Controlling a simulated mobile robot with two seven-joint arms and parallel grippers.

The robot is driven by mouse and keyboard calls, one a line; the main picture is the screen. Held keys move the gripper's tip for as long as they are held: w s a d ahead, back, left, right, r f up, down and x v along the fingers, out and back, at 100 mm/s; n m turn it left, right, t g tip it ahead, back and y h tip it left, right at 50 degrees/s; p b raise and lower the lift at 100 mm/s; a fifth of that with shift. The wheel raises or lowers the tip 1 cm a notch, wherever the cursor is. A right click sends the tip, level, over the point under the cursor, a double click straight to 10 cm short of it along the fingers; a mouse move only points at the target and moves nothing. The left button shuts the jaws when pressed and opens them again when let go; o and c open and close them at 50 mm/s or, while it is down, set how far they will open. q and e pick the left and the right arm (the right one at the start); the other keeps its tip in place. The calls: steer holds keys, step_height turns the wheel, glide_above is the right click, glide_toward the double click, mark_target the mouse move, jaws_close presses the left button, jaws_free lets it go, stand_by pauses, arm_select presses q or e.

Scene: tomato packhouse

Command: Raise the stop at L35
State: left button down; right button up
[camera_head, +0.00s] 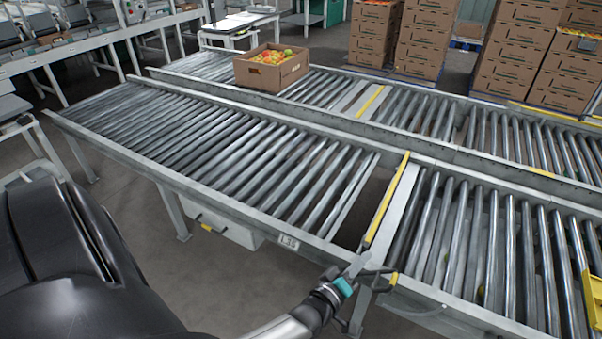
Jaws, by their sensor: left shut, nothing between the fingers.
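The L35 label (289,242) is on the near side rail of the front roller conveyor. To its right, a stop with a yellow edge (388,202) spans the conveyor beside a gap in the rollers. I cannot tell surely whether it stands above roller height. A dark lever with a yellow tip (393,279) is at the near rail, below the stop's near end. My left gripper (358,267) is shut and empty, right beside this lever; whether they touch is unclear. My right gripper is not in view.
An open carton of tomatoes (272,72) sits on the back conveyor, which has another yellow-edged crosspiece (370,103). The front conveyor's rollers (220,135) are bare. Stacked cartons (427,35) stand behind. A yellow part (592,300) is at the right edge.

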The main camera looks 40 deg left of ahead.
arm_select(q)
steer(key=d+f+m, duration=0.1)
steer(key=d, duration=0.1)
steer(key=w+d+f+m, duration=0.1)
steer(key=d, duration=0.2)
steer(key=d+f+m, duration=0.1)
steer(key=d, duration=0.1)
steer(key=shift+w+d+f+g+y+b, duration=0.2)
steer(key=shift+w+f+g+y+b, duration=0.1)
steer(key=shift+w+g+y+b, duration=0.1)
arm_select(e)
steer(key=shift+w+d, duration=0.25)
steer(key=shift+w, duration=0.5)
arm_select(q)
steer(key=shift+s+d+f, duration=0.1)
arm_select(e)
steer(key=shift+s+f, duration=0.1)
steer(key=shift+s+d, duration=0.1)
